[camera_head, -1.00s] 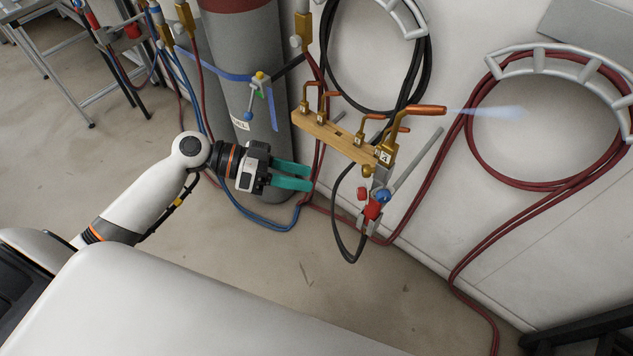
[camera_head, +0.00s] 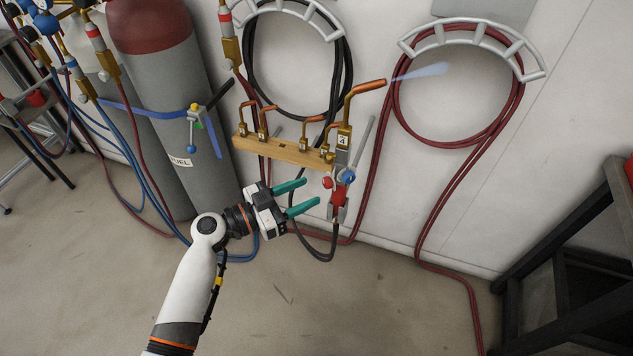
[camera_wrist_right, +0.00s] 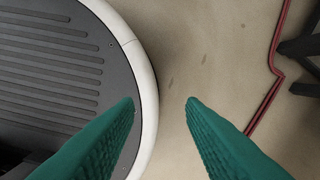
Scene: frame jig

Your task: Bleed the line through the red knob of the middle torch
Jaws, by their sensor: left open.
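One torch (camera_head: 339,197) stands upright in a wall holder below the right end of the wooden tip rack. It has a red knob (camera_head: 327,183) on its left side and a blue knob (camera_head: 348,176) at its upper right. I cannot tell from the view whether it is the middle one. A pale blue plume (camera_head: 420,71) comes from the copper nozzle (camera_head: 365,88) above it. My left gripper (camera_head: 312,192) is open and empty, its green fingertips just left of the red knob, seemingly not touching. My right gripper (camera_wrist_right: 160,100) is open and empty above the floor.
The wooden rack (camera_head: 280,150) holds several copper tips. Black hose (camera_head: 252,62) and red hose (camera_head: 398,110) hang on wall hooks. A dark bench frame (camera_head: 575,265) stands at right. The floor between is clear.

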